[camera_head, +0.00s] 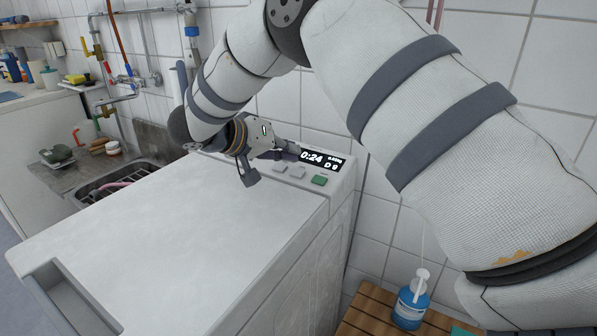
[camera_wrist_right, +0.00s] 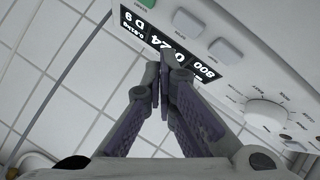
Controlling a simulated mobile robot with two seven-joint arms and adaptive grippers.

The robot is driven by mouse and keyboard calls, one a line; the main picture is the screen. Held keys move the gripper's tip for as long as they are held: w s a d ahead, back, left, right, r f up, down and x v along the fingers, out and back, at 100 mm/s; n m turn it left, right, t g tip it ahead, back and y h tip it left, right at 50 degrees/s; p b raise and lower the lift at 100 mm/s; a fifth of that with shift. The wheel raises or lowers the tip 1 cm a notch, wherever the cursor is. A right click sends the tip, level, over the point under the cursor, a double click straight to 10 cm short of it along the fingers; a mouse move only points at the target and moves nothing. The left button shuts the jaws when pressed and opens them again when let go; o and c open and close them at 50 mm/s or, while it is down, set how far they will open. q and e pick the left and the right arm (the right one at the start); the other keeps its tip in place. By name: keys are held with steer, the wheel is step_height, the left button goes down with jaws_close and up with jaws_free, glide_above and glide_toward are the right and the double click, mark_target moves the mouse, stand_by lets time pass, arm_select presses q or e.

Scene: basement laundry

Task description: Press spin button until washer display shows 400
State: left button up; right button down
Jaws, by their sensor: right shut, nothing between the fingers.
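The white washer (camera_head: 180,225) has a black display (camera_head: 322,159) at the back right of its top. In the head view the display reads 0:24 with smaller characters; its left end is hidden. In the right wrist view the display (camera_wrist_right: 146,34) is upside down, and 800 shows at one end. Two grey buttons (camera_head: 298,172) and a green button (camera_head: 319,180) sit in front of the display. The grey buttons (camera_wrist_right: 225,51) also show in the wrist view. My right gripper (camera_head: 291,154) is shut and empty, its tips over the panel by the display's left end. My left gripper is out of view.
A white dial (camera_wrist_right: 266,113) stands on the panel in the wrist view. A sink (camera_head: 120,178) lies left of the washer. A blue pump bottle (camera_head: 410,307) stands on a slatted wooden surface (camera_head: 370,318) at the right. The washer's top is clear.

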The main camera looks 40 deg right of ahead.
steer(key=r, duration=0.3)
steer(key=shift+s+a, duration=0.15)
steer(key=shift+a, duration=0.25)
stand_by(0.4)
